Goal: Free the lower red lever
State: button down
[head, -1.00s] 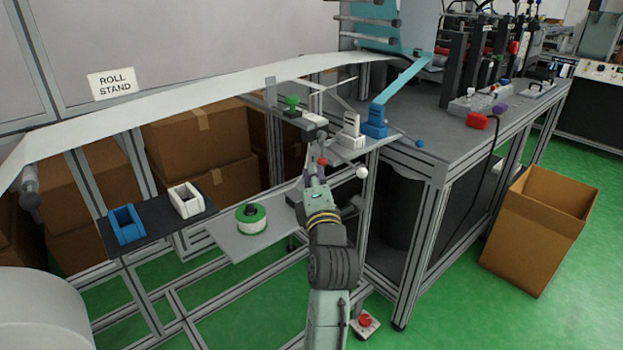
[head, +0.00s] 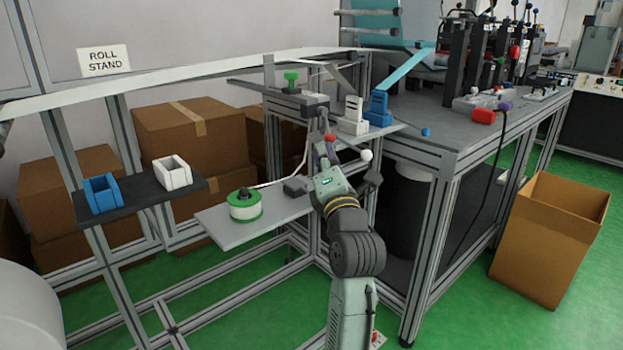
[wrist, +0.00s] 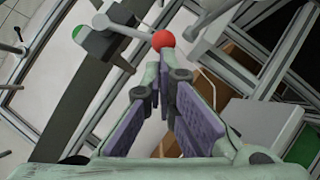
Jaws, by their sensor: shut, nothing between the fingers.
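In the wrist view the red ball (wrist: 163,40) sits on the end of a grey rod (wrist: 127,28), just beyond my fingertips. My gripper (wrist: 158,76) is shut with nothing in it. Its fingertips point at the red ball; I cannot tell whether they touch it. In the head view my gripper (head: 323,152) is partly hidden by its own wrist. I see only one red ball at this stand.
A green-white spool (head: 245,206) sits on a shelf (head: 212,223) at left. Metal frame posts surround the arm.

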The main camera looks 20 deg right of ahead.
jog(key=shift+n+t+y, duration=0.3)
jog(key=shift+n, duration=0.6)
jog(key=d+b, duration=0.1)
jog(key=b, duration=0.1)
jog(key=w+d+b, duration=0.1)
jog(key=b, duration=0.2)
jog(key=d+b, duration=0.2)
jog(key=b, duration=0.1)
jog(key=shift+w, duration=0.25)
jog(key=shift+w+d+r+b, duration=0.2)
jog(key=shift+d+r+b, duration=0.25)
jog(key=shift+d, duration=0.1)
jog(key=shift+w+d+r+b, duration=0.15)
jog(key=shift+d+r+b, duration=0.15)
jog(key=shift+d+b, duration=0.15)
jog(key=shift+w+d+r, duration=0.1)
jog(key=shift+d+r, duration=0.05)
jog(key=shift+d, duration=0.05)
jog(key=v, duration=1.2)
